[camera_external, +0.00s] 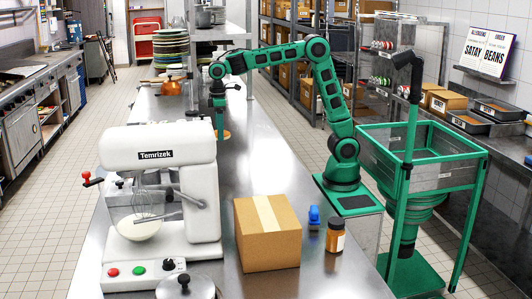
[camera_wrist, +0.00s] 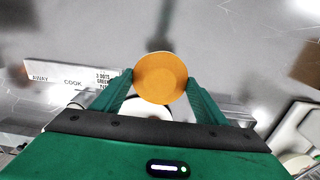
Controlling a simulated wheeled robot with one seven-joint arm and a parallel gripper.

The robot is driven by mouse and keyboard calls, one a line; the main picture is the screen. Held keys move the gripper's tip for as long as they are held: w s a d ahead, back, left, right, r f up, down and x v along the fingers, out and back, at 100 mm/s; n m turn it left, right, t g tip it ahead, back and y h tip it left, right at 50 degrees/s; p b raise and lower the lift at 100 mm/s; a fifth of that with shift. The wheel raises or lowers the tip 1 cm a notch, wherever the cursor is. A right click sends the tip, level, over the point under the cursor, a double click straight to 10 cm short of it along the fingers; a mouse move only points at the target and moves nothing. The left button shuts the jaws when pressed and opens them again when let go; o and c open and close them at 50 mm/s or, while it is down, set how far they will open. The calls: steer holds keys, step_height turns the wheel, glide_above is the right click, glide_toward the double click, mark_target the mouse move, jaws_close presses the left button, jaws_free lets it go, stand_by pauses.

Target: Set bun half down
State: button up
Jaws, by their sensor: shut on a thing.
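The bun half (camera_wrist: 161,77) is a round orange-brown piece between the fingertips of my gripper (camera_wrist: 160,85) in the wrist view. My gripper is shut on it. In the external view, my gripper (camera_external: 219,106) points down over the steel counter, behind the mixer. A small orange edge of the bun half (camera_external: 227,134) shows just below it there. The mixer hides part of this area, and I cannot tell the exact height above the counter. Part of a white round thing (camera_wrist: 148,112), perhaps a plate, shows below the bun half in the wrist view.
A white mixer (camera_external: 160,165) stands in front of my gripper. A cardboard box (camera_external: 267,238), a blue item (camera_external: 314,216) and an amber jar (camera_external: 336,235) stand nearer the camera. A copper pot (camera_external: 171,87) and stacked plates (camera_external: 171,48) are farther back. The counter's right side (camera_external: 262,150) is clear.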

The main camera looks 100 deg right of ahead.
steer(key=s+d+f, duration=0.2)
steer(key=s+d, duration=0.1)
steer(key=d, duration=0.6)
glide_above(220, 149)
steer(key=f, duration=0.7)
steer(key=shift+d, duration=0.2)
steer(key=shift+f, duration=2)
steer(key=shift+f, duration=0.1)
steer(key=o, duration=1)
